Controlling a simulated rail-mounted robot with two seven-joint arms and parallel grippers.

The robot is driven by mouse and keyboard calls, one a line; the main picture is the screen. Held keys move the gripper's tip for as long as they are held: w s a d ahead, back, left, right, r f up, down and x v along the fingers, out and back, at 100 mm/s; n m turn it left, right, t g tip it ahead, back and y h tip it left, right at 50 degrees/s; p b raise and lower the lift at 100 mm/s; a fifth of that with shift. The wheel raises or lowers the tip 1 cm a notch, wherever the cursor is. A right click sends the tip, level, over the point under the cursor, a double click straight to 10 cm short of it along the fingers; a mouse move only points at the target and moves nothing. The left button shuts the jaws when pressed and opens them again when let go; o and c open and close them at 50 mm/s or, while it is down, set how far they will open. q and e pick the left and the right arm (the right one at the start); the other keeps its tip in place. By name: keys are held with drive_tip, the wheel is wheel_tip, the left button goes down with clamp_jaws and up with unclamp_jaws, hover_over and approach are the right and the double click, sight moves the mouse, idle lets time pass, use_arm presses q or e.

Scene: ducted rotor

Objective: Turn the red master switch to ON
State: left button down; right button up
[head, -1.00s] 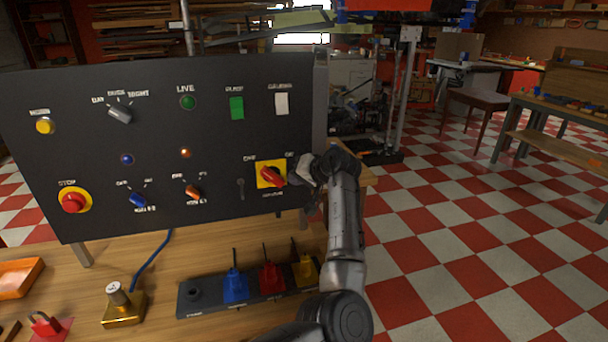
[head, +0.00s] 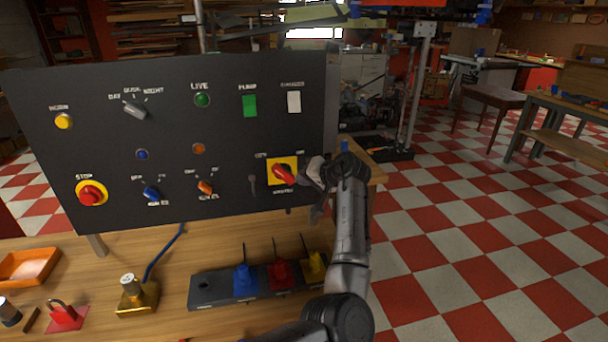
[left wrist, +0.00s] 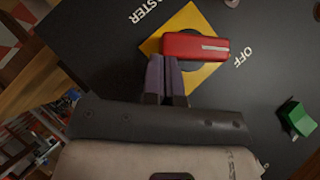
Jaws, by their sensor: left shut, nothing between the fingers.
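The red master switch (head: 284,174) is a bar handle on a yellow square plate (head: 291,161), low on the right side of the dark panel. In the head view the handle slants from upper left to lower right. In the left wrist view the handle (left wrist: 195,46) has a white mark on its end nearer the OFF label (left wrist: 243,57). My left gripper (head: 303,177) is at the switch's right side. In the left wrist view its shut, empty fingers (left wrist: 163,62) are against or very near the handle's long side; contact is unclear. My right gripper is out of view.
The dark panel (head: 110,170) also carries a stop button (head: 91,193), a green switch (head: 249,105) and smaller knobs. Below it on the wooden bench are a rack (head: 213,290) with blue, red and yellow pieces, a brass block (head: 138,299) and a red padlock (head: 65,315).

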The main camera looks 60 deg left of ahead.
sight(290, 185)
use_arm(q)
drive_tip(key=f+m+g+y+p, duration=0.1)
drive_tip(key=m+g+y+p, duration=0.1)
drive_tip(key=p, duration=0.2)
drive_tip(key=s+f+m+g+y+p, duration=0.1)
drive_tip(key=f+m+g+y+p, duration=0.1)
drive_tip(key=p, duration=0.1)
drive_tip(key=shift+s+a+p, duration=0.15)
drive_tip(key=shift+a+p, duration=0.05)
drive_tip(key=shift+p, duration=0.15)
drive_tip(key=s+m+y, duration=0.1)
drive_tip(key=m, duration=0.1)
drive_tip(key=f+m+y+p, duration=0.1)
drive_tip(key=m+y, duration=0.1)
drive_tip(key=s+a+m+y, duration=0.1)
drive_tip(key=m+y, duration=0.1)
drive_tip(key=shift+s+f+p, duration=0.35)
drive_tip(key=shift+f+p, duration=0.05)
idle(0.6)
drive_tip(key=shift+s+a+f, duration=0.1)
drive_tip(key=shift+s+a, duration=0.05)
drive_tip(key=shift+s, duration=0.35)
idle(0.8)
